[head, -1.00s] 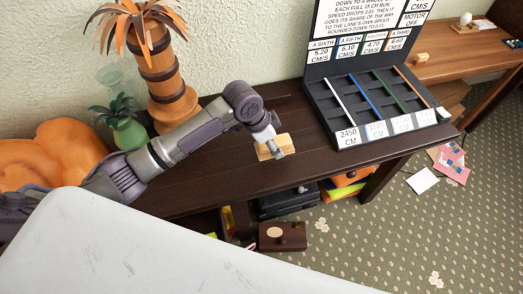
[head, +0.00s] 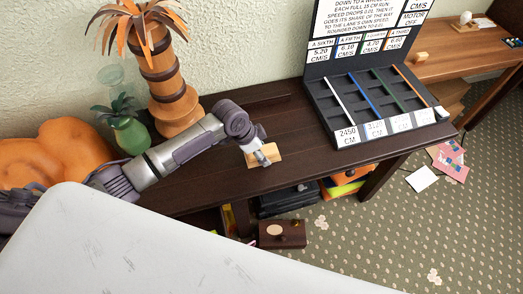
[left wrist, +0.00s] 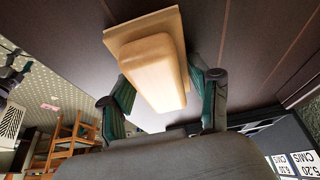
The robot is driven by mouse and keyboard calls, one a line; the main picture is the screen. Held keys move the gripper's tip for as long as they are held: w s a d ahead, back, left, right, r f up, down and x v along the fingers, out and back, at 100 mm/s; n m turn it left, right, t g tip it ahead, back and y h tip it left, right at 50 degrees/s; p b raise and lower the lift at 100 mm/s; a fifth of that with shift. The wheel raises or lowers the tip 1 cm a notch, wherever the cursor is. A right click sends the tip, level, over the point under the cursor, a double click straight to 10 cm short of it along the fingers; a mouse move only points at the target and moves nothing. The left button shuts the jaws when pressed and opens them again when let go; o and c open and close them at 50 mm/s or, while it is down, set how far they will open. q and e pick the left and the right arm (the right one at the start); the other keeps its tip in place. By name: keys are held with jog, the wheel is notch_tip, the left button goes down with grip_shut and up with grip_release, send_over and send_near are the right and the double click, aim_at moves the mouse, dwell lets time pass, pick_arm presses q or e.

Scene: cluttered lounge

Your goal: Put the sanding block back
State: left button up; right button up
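The sanding block (head: 272,158), a light wooden block with a flat plate and a thick rounded grip, is at the dark table's (head: 215,184) front middle. In the left wrist view the block (left wrist: 158,70) sits between the green-padded fingers of my left gripper (left wrist: 160,92), which is shut on its grip. The left gripper (head: 262,157) hides part of the block in the head view. I cannot tell whether the block touches the tabletop. My right gripper is not in view.
A dark board (head: 338,98) with coloured lanes and number cards stands right of the block. An orange palm figure (head: 172,92) and green vase (head: 130,135) stand at the left. A dark box (head: 282,235) is below the table front. Table space around the block is clear.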

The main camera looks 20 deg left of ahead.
pick_arm(q)
jog(key=o, duration=0.5)
jog(key=shift+c, duration=0.2)
jog(key=v, duration=1.2)
jog(key=shift+r, duration=0.2)
jog(key=shift+d, duration=0.1)
